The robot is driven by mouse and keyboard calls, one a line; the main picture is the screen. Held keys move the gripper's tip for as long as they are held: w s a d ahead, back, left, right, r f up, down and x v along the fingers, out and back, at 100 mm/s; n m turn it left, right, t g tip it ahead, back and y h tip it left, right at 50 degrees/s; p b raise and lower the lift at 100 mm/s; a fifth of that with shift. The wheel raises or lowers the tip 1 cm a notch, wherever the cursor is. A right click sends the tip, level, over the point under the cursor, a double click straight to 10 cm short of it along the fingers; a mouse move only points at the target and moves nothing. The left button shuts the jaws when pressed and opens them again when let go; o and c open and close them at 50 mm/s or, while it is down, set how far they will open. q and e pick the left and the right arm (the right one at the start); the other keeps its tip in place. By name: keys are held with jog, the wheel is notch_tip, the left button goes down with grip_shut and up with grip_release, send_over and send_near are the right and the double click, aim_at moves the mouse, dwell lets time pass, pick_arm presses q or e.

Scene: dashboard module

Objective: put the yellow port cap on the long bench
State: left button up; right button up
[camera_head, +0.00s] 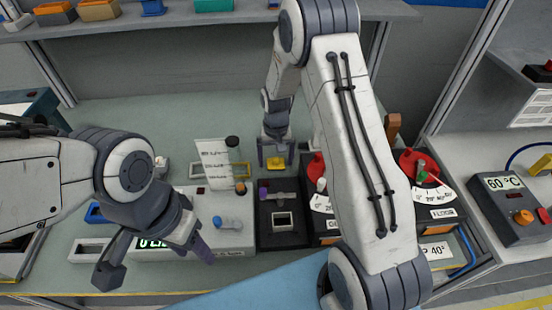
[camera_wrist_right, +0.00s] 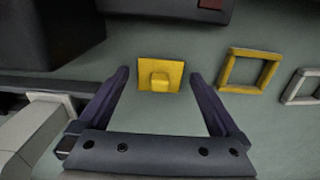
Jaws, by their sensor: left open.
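The yellow port cap (camera_head: 276,162) is a square plate with a raised block in its middle. It appears to lie on the grey-green top of the long bench (camera_head: 125,120), behind the black module. My right gripper (camera_head: 278,156) is over it, pointing down. In the right wrist view the cap (camera_wrist_right: 160,75) is between the spread fingers of the right gripper (camera_wrist_right: 160,73), with a gap on both sides. My left gripper (camera_head: 155,262) is open and empty at the front left, over the white module's edge.
A yellow square frame (camera_wrist_right: 250,71) and a white frame (camera_wrist_right: 302,87) lie beside the cap. A black module (camera_head: 283,241) is in front of it, with red dial units to the right. A white card (camera_head: 214,165) stands to the left. A shelf (camera_head: 200,17) spans the back.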

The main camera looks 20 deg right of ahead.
aim_at(276, 159)
jog(key=shift+r, duration=0.1)
jog(key=shift+r, duration=0.25)
pick_arm(q)
jog(key=shift+f+b, duration=0.95)
pick_arm(e)
notch_tip(276, 159, up, 12)
jog(key=shift+f, duration=0.15)
jog(key=shift+s, duration=0.1)
